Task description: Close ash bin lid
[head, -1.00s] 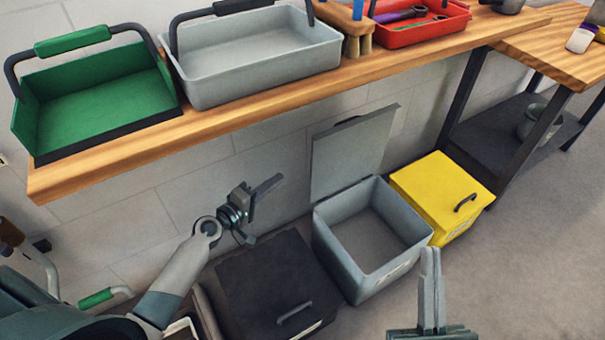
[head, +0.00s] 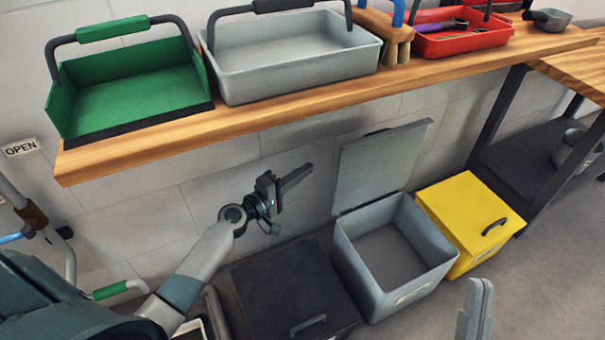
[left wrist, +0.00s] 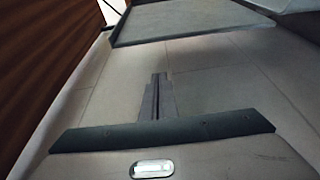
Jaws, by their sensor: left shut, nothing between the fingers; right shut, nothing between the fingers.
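An open grey bin (head: 430,246) stands on the floor between a black bin and a yellow bin. I take it as the ash bin; its front label is too small to read. Its lid (head: 382,165) is raised, leaning back near the wall. My left gripper (head: 308,170) is shut and empty, left of the lid and apart from it, above the black bin. In the left wrist view its closed fingers (left wrist: 158,85) point toward the wall, and a grey rimmed panel, apparently the lid (left wrist: 185,22), shows above. My right gripper (head: 480,285) is shut, low in front of the bins, partly cut off.
The black bin (head: 285,285) and the yellow bin (head: 470,215) are closed. A wooden bench (head: 270,117) overhangs behind, carrying a green tray (head: 130,90), a grey tray (head: 295,60) and a red tray (head: 465,40). Floor at the lower right is clear.

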